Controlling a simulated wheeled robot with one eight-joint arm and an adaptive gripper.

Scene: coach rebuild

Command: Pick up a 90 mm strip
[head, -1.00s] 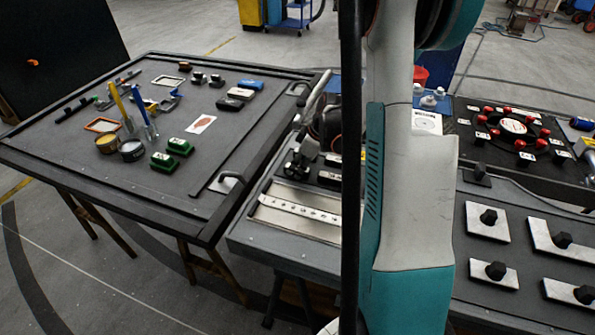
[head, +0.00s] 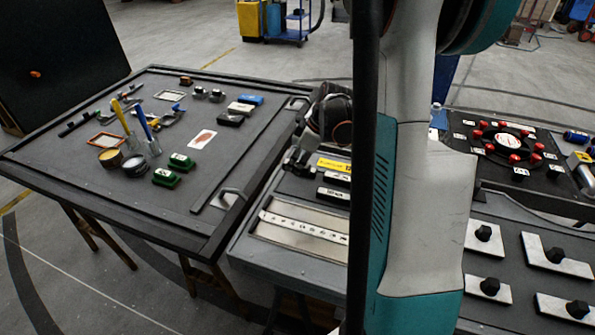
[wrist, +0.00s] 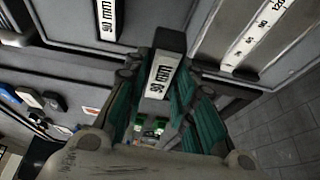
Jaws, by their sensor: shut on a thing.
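In the wrist view my gripper (wrist: 158,88) is shut on a dark strip (wrist: 171,40) with a white label that appears to read 90 mm. The strip lies between the two teal-sided fingers, and its far end sticks out past them. A second dark strip with a white label (wrist: 106,14), also apparently marked in mm, lies apart at the upper left. In the head view my gripper and the held strip are hidden or out of frame behind my arm. Two dark strips with white labels (head: 333,194) lie on the grey bench beside my arm.
A printed length scale (head: 305,226) lies in a pale recess at the bench front; it also shows in the wrist view (wrist: 253,38). A black table (head: 90,180) with tools and green blocks stands left. Metal plates with black knobs (head: 484,237) lie right. Ear defenders (head: 338,118) stand behind.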

